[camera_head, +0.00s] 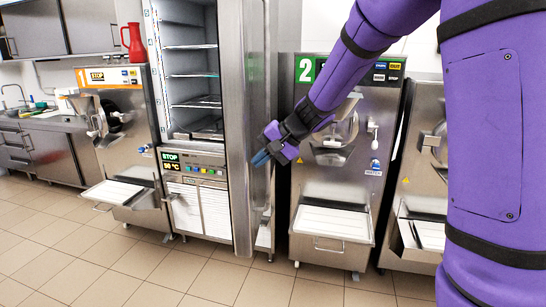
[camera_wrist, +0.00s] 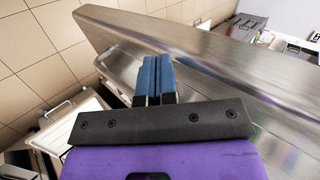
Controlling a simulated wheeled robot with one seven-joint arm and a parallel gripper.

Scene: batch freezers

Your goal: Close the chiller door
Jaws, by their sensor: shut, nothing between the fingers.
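The chiller (camera_head: 192,70) stands open in the head view, with wire shelves inside and a control panel below. Its tall steel door (camera_head: 239,130) is swung out toward me, seen nearly edge-on on the right side of the cabinet. My gripper (camera_head: 261,158) is at the right, outer side of the door, at about mid-height. In the wrist view the door (camera_wrist: 215,55) runs diagonally behind the shut blue fingers (camera_wrist: 155,75). The fingers are together and hold nothing. They are close to the door; I cannot tell whether they touch it.
A batch freezer marked 2 (camera_head: 335,150) stands right of the door, with a low white tray (camera_head: 330,222) jutting out. Freezer 1 (camera_head: 120,125), with a red jug (camera_head: 134,45) on top, stands left. The tiled floor (camera_head: 130,265) in front is clear.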

